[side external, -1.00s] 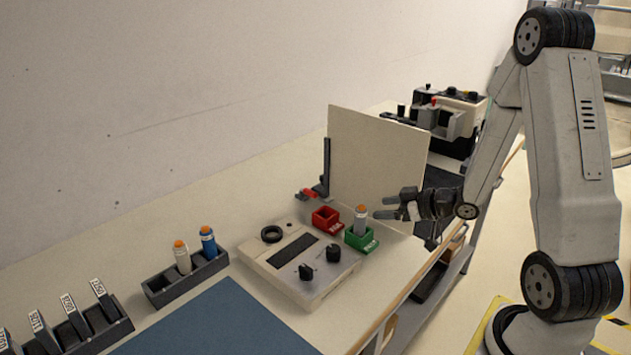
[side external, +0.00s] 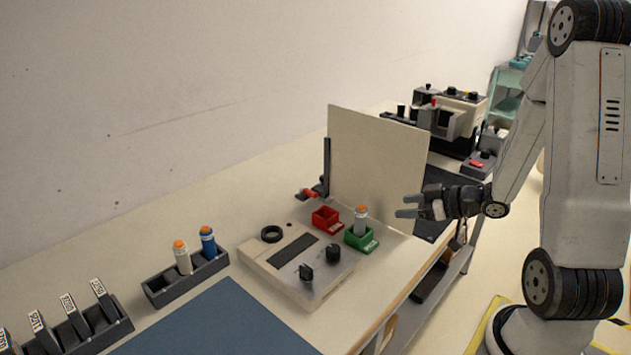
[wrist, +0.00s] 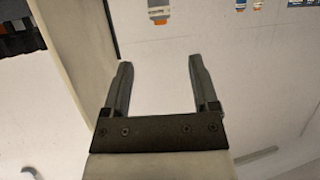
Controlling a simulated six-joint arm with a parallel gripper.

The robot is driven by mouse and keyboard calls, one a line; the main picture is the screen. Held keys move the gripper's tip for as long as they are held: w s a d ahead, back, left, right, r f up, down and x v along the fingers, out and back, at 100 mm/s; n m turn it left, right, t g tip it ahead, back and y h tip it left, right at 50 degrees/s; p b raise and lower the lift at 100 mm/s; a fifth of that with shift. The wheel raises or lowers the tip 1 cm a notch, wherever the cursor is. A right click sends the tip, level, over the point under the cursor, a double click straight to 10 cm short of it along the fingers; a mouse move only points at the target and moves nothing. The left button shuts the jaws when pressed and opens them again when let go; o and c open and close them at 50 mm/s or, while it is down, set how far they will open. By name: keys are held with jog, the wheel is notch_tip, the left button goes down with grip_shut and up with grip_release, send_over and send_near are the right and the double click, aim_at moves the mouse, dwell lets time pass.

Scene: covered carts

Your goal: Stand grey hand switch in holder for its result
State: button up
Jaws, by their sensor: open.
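The grey hand switch (side external: 361,220) with an orange top stands upright in the green holder (side external: 362,243) on the bench, at the right of the control box. A red holder (side external: 326,218) next to it looks empty. My gripper (side external: 404,206) is open and empty, to the right of the switch and apart from it. In the wrist view my two fingers (wrist: 157,85) are spread with nothing between them. The lower part of the switch is hidden inside the green holder.
A control box (side external: 297,262) with two black knobs lies left of the holders. A pale upright panel (side external: 375,165) stands close behind them. A dark rack (side external: 187,278) holds a white and a blue switch. A blue mat (side external: 215,325) lies in front.

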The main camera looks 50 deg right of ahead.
jog(key=w+a+f+m+g+h, duration=0.2)
jog(key=w+a+g+h, duration=0.15)
jog(key=a+g, duration=0.25)
jog(key=s+a+g, duration=0.4)
jog(key=s+a, duration=0.2)
jog(key=a, duration=0.4)
jog(key=shift+a+r+m, duration=0.15)
jog(key=shift+a+m, duration=0.25)
jog(key=shift+y, duration=0.25)
dwell(0.8)
